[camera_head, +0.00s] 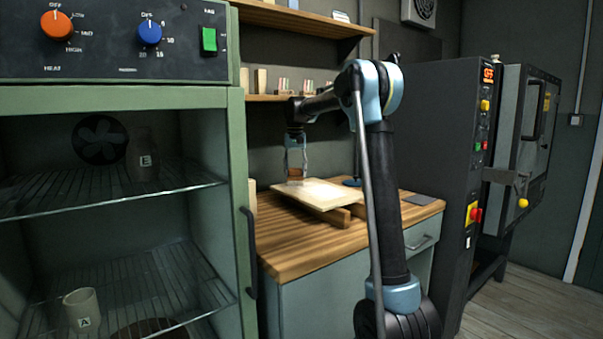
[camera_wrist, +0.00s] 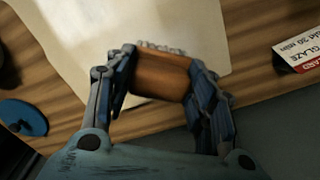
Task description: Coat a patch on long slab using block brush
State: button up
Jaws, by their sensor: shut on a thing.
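The long slab (camera_head: 322,194) is a pale flat board resting on wooden supports on the worktop. In the wrist view the slab (camera_wrist: 125,25) fills the upper middle. My gripper (camera_head: 295,160) is over the left part of the slab. In the wrist view my gripper (camera_wrist: 160,80) is shut on the block brush (camera_wrist: 160,75), a brown wooden block with pale bristles showing along its far edge. The brush is over the slab's near end; I cannot tell whether the bristles touch it. No distinct coated patch can be made out.
The wooden worktop (camera_head: 290,250) carries a blue disc (camera_wrist: 24,117) and a red-and-white glaze label (camera_wrist: 300,50). A green cabinet (camera_head: 236,200) with wire shelves stands at left. A dark control unit (camera_head: 450,150) stands at right. Shelves hang above the worktop.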

jog(key=shift+s+a+r, duration=0.15)
jog(key=shift+s+a, duration=0.3)
jog(key=shift+s, duration=0.1)
jog(key=shift+s+a+r, duration=0.1)
jog(key=shift+s+r, duration=0.05)
jog(key=shift+s, duration=0.35)
jog(key=shift+s+a+r, duration=0.1)
jog(key=shift+s, duration=0.4)
jog(key=shift+s+d, duration=0.1)
jog(key=shift+d, duration=0.4)
jog(key=shift+s+d, duration=0.85)
jog(key=shift+d, duration=0.05)
jog(key=shift+s+d+f, duration=0.15)
jog(key=shift+s+d, duration=1.3)
jog(key=shift+s, duration=0.5)
jog(key=shift+s+d+f, duration=0.15)
jog(key=shift+s+d, duration=1.35)
jog(key=shift+s, duration=0.45)
jog(key=shift+s+d+f, duration=0.15)
jog(key=shift+s+d, duration=1.3)
jog(key=shift+s, duration=0.5)
jog(key=shift+s+d+r, duration=0.1)
jog(key=shift+s+d, duration=0.85)
jog(key=shift+s, duration=0.3)
jog(key=shift+r, duration=0.1)
jog(key=shift+r, duration=2.95)
